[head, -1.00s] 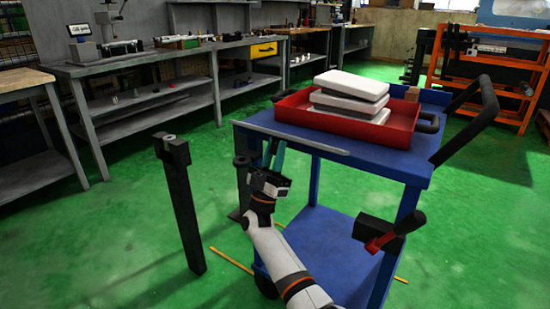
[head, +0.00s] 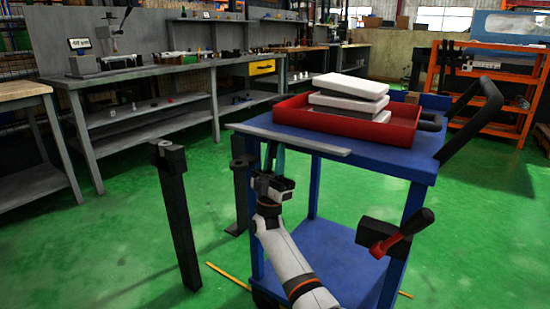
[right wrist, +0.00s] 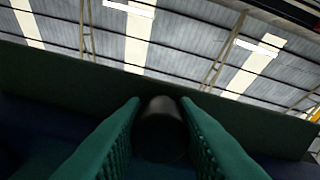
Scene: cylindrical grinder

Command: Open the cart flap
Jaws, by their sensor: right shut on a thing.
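The blue cart (head: 400,163) stands right of the middle in the head view. A long thin grey strip (head: 300,140), which looks like the flap, runs along its near left edge. My right gripper (head: 273,158) comes up from below, its teal fingers pointing up just under this strip. In the right wrist view, the fingers (right wrist: 160,125) are shut on a dark round piece (right wrist: 161,135), seen end-on below a dark panel edge (right wrist: 60,85). Whether this piece belongs to the flap is hard to tell. My left gripper is not in view.
A red tray (head: 405,133) with several white-and-grey blocks (head: 350,87) sits on the cart top. A black box with a red lever (head: 390,240) is at the near right leg. Dark posts (head: 178,220) stand left of the cart. Green floor (head: 110,250) is clear further left.

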